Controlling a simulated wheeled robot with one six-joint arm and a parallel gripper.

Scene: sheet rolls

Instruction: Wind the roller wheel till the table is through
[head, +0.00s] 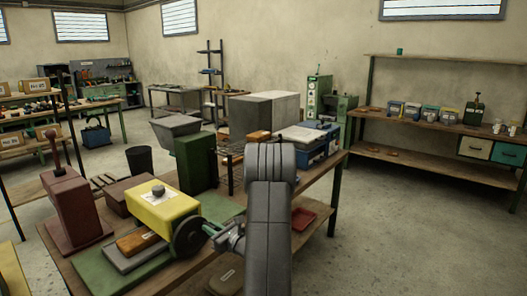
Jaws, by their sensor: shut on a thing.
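The yellow roller machine (165,208) stands on a green base (98,272) on the near bench. Its dark roller wheel (187,242) is on the machine's right side. My gripper (212,231) reaches in from the right and is shut on the wheel's handle, which is small and partly hidden by the jaws. The flat grey table (128,258) lies low at the machine's front left, with a brown block (137,241) on it. Part of the table is under the yellow body, and its far end is hidden.
A dark red lever press (73,208) stands to the left on the bench. A green box (196,162), a wire rack (232,172) and a blue case (312,142) stand behind. A red tray (303,219) lies right of my arm. Open floor lies to the right.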

